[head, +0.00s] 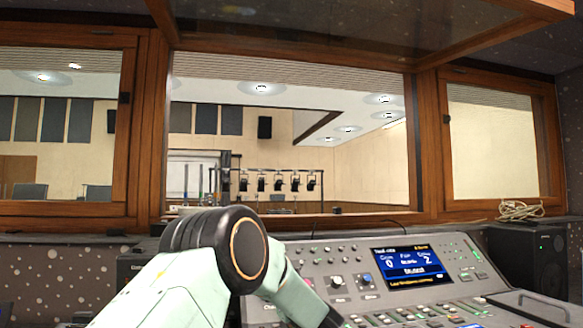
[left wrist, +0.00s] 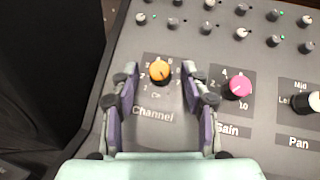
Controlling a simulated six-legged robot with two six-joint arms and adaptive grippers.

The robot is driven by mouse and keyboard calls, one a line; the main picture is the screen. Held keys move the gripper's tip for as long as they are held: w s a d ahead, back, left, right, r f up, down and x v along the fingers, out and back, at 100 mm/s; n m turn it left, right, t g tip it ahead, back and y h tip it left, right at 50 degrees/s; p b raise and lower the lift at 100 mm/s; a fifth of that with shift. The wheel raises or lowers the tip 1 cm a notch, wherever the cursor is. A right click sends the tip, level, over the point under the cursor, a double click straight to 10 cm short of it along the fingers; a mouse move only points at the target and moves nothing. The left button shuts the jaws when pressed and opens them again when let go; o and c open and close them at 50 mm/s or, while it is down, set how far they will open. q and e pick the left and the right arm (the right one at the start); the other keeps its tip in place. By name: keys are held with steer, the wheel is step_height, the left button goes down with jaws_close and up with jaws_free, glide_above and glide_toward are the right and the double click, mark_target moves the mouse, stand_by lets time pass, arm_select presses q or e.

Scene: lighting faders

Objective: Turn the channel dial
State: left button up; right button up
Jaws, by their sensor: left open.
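The channel dial (left wrist: 160,71) is an orange knob on the grey console, with numbers around it and the label "Channel" below. In the left wrist view my left gripper (left wrist: 160,92) is open, with one finger on each side of the dial. The fingertips look apart from the knob, though their height above the panel is hard to judge. In the head view my left arm bends down over the console (head: 443,248), and its gripper is hidden there. The orange dial is not visible in the head view. My right gripper is in neither view.
A pink Gain knob (left wrist: 240,86) sits just right of my right-hand finger. A Pan knob (left wrist: 314,101) is farther right. Several small knobs line the panel above. The console's lit screen (head: 407,264) shows 0 and 2. A black speaker (head: 529,257) stands at the right.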

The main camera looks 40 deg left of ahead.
arm_select(q)
steer(key=shift+d+r+n+g, duration=0.1)
steer(key=shift+d+n+g, duration=0.05)
steer(key=shift+n+g, duration=0.2)
steer(key=p+v, duration=0.1)
steer(key=v, duration=0.6)
steer(key=shift+d, duration=0.2)
step_height(320, 180, up, 29)
steer(key=p, duration=2.9)
steer(key=shift+s+d, duration=0.25)
steer(key=shift+f, duration=0.2)
